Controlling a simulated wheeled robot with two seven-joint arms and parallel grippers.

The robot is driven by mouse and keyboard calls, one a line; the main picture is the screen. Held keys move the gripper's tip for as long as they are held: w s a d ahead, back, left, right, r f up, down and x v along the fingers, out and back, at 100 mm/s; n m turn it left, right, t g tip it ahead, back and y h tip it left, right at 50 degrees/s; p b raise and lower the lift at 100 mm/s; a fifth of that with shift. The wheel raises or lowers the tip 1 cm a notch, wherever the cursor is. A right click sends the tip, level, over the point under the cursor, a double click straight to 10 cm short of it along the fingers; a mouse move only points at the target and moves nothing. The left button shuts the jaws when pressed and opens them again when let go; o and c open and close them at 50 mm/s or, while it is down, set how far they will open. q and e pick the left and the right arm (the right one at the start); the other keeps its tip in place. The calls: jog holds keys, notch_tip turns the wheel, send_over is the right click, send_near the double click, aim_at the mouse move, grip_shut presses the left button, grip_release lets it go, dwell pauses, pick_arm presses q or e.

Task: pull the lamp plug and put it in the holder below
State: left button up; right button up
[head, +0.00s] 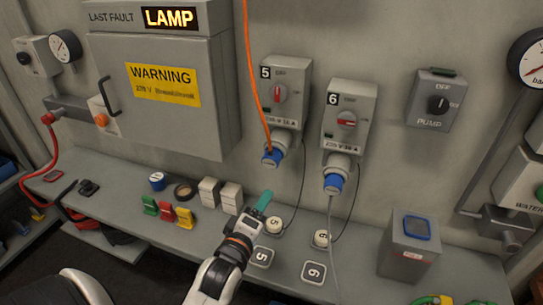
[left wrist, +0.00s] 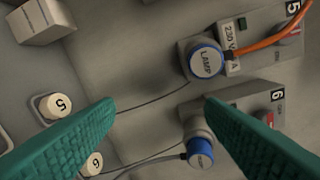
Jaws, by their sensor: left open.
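The lamp plug (head: 272,157) has a blue ring and an orange cable and sits in the socket under switch box 5 (head: 285,90). In the left wrist view its end, lettered LAMP (left wrist: 206,62), faces the camera. My left gripper (head: 263,203) with teal fingers is open and empty, below the plug and above the shelf. In the left wrist view the fingers (left wrist: 158,108) are apart, with the plug beyond them. On the shelf below are square plates marked 5 (head: 261,257) and 6 (head: 313,272). My right gripper is not in view.
A second blue plug (head: 333,184) with a pale cable sits under box 6 (head: 347,112). Corded round caps 5 (head: 274,225) and 6 (head: 321,238) stand on the shelf. White blocks (head: 231,196) stand left of my gripper, a grey box (head: 409,249) right. The display reads LAMP (head: 169,18).

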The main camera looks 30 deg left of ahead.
aim_at(269, 164)
pick_arm(q)
jog(key=r+n+t, duration=0.1)
jog(key=a+r+n+t, duration=0.1)
jog(key=r, duration=0.1)
jog(key=r+n+y, duration=0.1)
jog(key=n, duration=0.1)
jog(key=shift+w+a+r+t, duration=0.15)
jog(key=shift+w+a+t, duration=0.1)
jog(key=shift+w+t, duration=0.15)
jog(key=shift+w, duration=0.1)
jog(key=shift+p+x, duration=0.35)
jog(key=shift+x, duration=4.1)
jog(key=shift+r+p, duration=0.1)
jog(key=shift+p, duration=0.3)
